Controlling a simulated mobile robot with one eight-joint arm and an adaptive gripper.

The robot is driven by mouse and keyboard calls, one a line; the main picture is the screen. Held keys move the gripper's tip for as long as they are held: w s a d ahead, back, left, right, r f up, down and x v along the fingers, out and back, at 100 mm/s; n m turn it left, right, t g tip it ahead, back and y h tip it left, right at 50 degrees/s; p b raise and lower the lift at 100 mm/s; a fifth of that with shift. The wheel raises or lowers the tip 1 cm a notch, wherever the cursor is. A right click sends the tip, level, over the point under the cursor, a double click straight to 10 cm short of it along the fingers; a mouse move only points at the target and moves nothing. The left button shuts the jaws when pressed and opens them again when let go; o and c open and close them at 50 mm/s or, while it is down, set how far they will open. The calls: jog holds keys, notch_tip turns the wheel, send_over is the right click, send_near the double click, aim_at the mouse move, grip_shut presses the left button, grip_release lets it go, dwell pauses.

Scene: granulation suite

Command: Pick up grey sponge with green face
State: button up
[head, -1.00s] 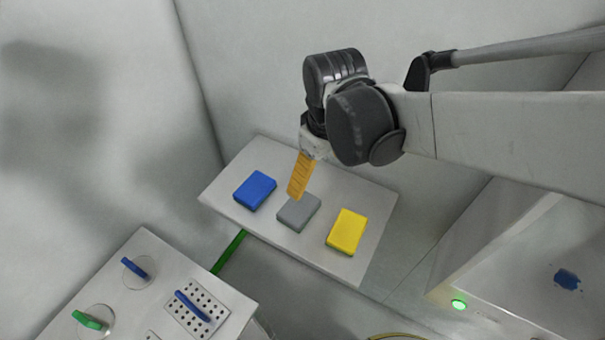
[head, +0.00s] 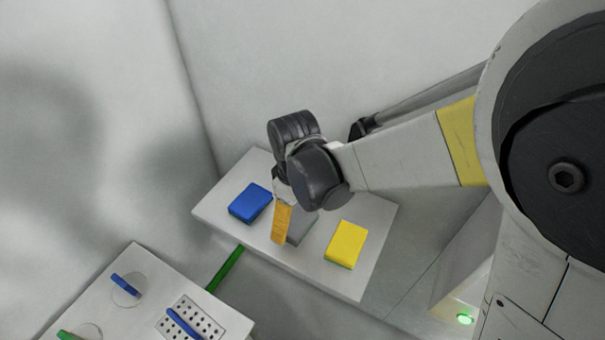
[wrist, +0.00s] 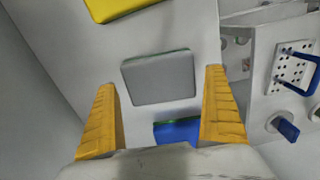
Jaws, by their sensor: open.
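The grey sponge (head: 302,227) lies flat on a white shelf (head: 318,282), between a blue sponge and a yellow one. In the head view it is partly hidden behind my gripper (head: 282,240). In the wrist view the grey sponge (wrist: 160,79) shows its grey top and a thin green edge along its far side. My gripper's two orange fingers (wrist: 160,115) are spread wide and empty. The sponge appears ahead of the fingertips, between their lines, and is not gripped. Whether a finger touches it I cannot tell.
The blue sponge (head: 250,203) lies left of the grey one, and the yellow sponge (head: 346,244) lies right. A wall stands behind the shelf. A white unit (head: 140,270) with blue handles and a perforated plate (head: 205,318) stands at the lower left.

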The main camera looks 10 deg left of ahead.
notch_tip(320, 180, down, 2)
jog(key=shift+r, duration=0.1)
jog(key=shift+c, duration=0.3)
jog(key=c, duration=0.6)
jog(key=shift+c, duration=0.3)
jog(key=shift+r, duration=0.15)
notch_tip(320, 180, up, 4)
jog(key=shift+r+p, duration=0.25)
jog(key=shift+p, duration=0.8)
jog(key=d+r+p, duration=0.3)
jog(key=d+r, duration=0.3)
jog(key=d, duration=0.5)
jog(key=shift+w+d+r, duration=0.15)
jog(key=shift+w+d, duration=0.15)
jog(key=shift+w, duration=0.1)
